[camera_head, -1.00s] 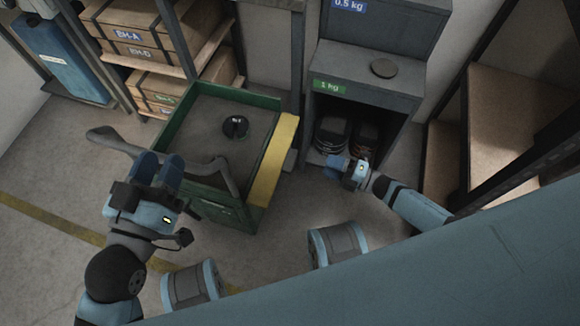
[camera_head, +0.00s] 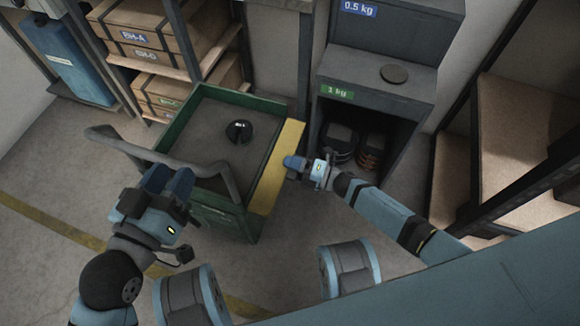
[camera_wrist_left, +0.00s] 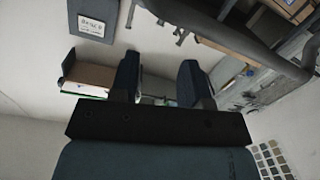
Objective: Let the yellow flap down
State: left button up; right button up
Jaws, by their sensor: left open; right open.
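The yellow flap (camera_head: 277,166) runs along the right side of the green cart (camera_head: 181,118), standing at its edge. My right gripper (camera_head: 291,162) is open, with its fingertips at the flap's right face; whether they touch it I cannot tell. My left gripper (camera_head: 168,180) is open and empty, in front of the cart near its grey handle (camera_head: 186,162). In the left wrist view its two fingers (camera_wrist_left: 160,82) stand apart with nothing between them.
A black weight (camera_head: 239,132) lies on the cart's bed. A grey cabinet (camera_head: 377,68) with a 1 kg label stands right of the cart, with dark items in its opening. A shelf with boxes (camera_head: 143,40) is behind. Wooden shelves (camera_head: 527,140) stand at the right.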

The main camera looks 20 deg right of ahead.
jog(key=shift+w+a, duration=0.15)
pick_arm(q)
jog(key=shift+f, duration=0.1)
pick_arm(e)
grip_shut()
notch_tip(320, 180, up, 2)
jog(key=g+h+p, duration=0.1)
jog(key=p, duration=0.4)
jog(key=shift+w+a+p, duration=0.1)
jog(key=shift+p, duration=0.3)
jog(key=shift+h+p, duration=0.6)
jog(key=shift+p, duration=0.15)
jog(key=shift+w+a, duration=0.1)
pick_arm(q)
notch_tip(320, 180, up, 7)
jog(key=a+n+t, duration=0.1)
jog(key=t, duration=0.1)
jog(key=shift+a+t+y, duration=0.15)
jog(key=shift+t+y, duration=0.15)
jog(key=shift+y, duration=0.1)
pick_arm(e)
jog(key=shift+r, duration=0.15)
